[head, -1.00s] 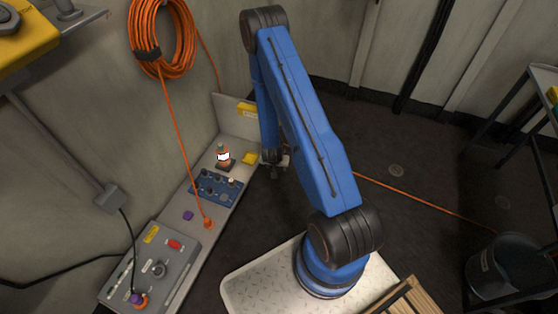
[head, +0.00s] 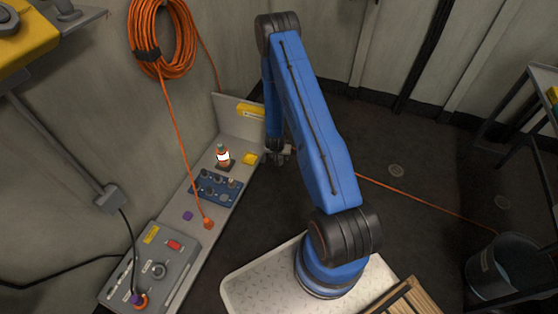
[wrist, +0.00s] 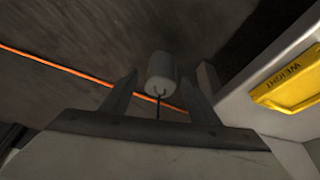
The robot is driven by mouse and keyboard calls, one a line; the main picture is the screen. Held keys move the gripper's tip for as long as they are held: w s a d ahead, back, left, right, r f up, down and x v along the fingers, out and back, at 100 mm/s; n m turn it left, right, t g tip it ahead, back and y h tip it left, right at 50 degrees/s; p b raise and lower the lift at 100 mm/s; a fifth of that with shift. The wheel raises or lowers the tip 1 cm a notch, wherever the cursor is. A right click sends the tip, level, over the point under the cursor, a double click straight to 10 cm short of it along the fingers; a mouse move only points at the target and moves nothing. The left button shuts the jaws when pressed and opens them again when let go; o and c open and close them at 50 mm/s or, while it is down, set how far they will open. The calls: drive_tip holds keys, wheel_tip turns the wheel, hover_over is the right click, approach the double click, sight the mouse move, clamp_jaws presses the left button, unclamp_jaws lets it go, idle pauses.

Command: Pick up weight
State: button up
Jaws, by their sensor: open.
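The weight (wrist: 161,68) is a pale grey cylinder with a dark thin hook or wire at its near end, in the upper middle of the wrist view. My gripper (wrist: 159,78) is open, with one finger on each side of the weight in that view; whether they are level with it in depth I cannot tell. In the head view my gripper (head: 278,154) is small and low beside the bench's far end, and I cannot make out the weight there. A yellow plate (wrist: 289,90) reading "WEIGHT" is on the pale bench side at the right of the wrist view.
An orange cable (head: 430,204) crosses the dark floor. A bucket (head: 508,268) stands at right.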

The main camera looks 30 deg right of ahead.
clamp_jaws()
idle(0.4)
drive_tip(key=shift+w+r, duration=0.1)
drive_tip(key=shift+r, duration=1.65)
drive_tip(key=s+a, duration=1.1)
drive_tip(key=s, duration=0.3)
drive_tip(key=shift+s+a, duration=0.2)
drive_tip(key=shift+f, duration=0.1)
